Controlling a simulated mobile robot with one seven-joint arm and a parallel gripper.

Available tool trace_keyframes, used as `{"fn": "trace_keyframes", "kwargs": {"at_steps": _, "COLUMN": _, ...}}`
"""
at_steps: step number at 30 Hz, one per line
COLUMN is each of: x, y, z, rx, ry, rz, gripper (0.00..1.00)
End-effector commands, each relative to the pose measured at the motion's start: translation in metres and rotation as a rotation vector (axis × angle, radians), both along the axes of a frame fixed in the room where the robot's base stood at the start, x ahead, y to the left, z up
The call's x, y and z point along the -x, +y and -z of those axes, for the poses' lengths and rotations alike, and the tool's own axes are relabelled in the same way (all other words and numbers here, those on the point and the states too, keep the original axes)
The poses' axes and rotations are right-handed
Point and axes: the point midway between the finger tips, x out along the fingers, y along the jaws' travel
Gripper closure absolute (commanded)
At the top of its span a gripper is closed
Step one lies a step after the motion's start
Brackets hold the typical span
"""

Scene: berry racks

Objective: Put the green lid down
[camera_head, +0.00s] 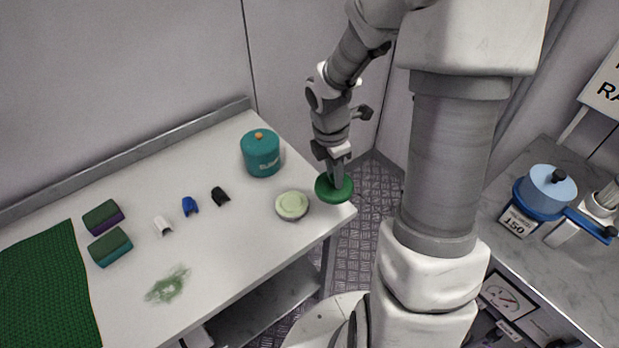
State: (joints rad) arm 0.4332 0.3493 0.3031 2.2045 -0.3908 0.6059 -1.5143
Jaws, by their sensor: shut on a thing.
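My gripper (338,172) is shut on the green lid (333,193), a dark green round disc. It holds the lid at the right end of the white table (230,245), by the corner. I cannot tell whether the lid touches the table top or hangs just above or beyond its edge. The fingertips hide part of the lid.
A pale green round container (292,206) stands just left of the lid. A teal pot (261,153) with an orange knob stands behind it. Small clips, two sponges (110,246), a green mat (45,290) and a green smear (168,285) lie further left.

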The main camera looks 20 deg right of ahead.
Motion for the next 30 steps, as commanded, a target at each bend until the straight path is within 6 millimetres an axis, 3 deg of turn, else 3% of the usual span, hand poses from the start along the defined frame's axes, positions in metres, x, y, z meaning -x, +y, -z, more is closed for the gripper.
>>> {"fn": "trace_keyframes", "kwargs": {"at_steps": 5, "x": 0.005, "y": -0.005, "z": -0.004, "rx": 0.0, "ry": 0.001, "rz": -0.005, "gripper": 1.0}}
{"fn": "trace_keyframes", "kwargs": {"at_steps": 8, "x": 0.005, "y": 0.002, "z": -0.001, "rx": -0.001, "ry": 0.001, "rz": -0.055, "gripper": 1.0}}
{"fn": "trace_keyframes", "kwargs": {"at_steps": 21, "x": 0.017, "y": 0.102, "z": 0.022, "rx": -0.002, "ry": 0.001, "rz": -0.736, "gripper": 1.0}}
{"fn": "trace_keyframes", "kwargs": {"at_steps": 30, "x": 0.021, "y": 0.136, "z": 0.035, "rx": 0.001, "ry": 0.001, "rz": -0.899, "gripper": 1.0}}
